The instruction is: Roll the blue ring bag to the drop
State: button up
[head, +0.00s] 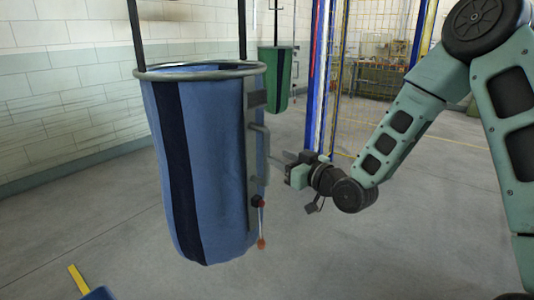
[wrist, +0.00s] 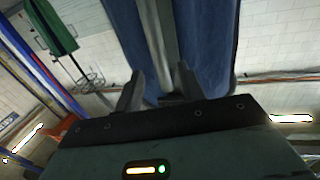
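The blue ring bag (head: 215,160) hangs from dark straps by a grey ring (head: 160,74) in the head view, left of centre. It has a dark vertical stripe, and a grey bar with a handle (head: 264,150) on its right side. A cord with a red knob and an orange end (head: 261,243) hangs low on that side. My gripper (head: 282,159) is at the bag's right, close to the handle. In the wrist view its two fingers (wrist: 160,88) are apart, with a grey bar (wrist: 158,40) between or just beyond them against the blue cloth. I cannot tell whether they touch it.
A green bag (head: 274,78) hangs farther back and shows in the wrist view (wrist: 52,25). Blue posts (head: 318,85) and yellow mesh fencing (head: 375,40) stand behind my gripper. A pale block wall (head: 70,90) runs along the left. Grey floor is open around the bag.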

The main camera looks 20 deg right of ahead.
aim_at(270, 153)
jog(key=p+x, duration=0.1)
jog(key=x, duration=0.5)
jog(key=shift+w+a, duration=0.15)
jog(key=shift+w, duration=0.15)
grip_shut()
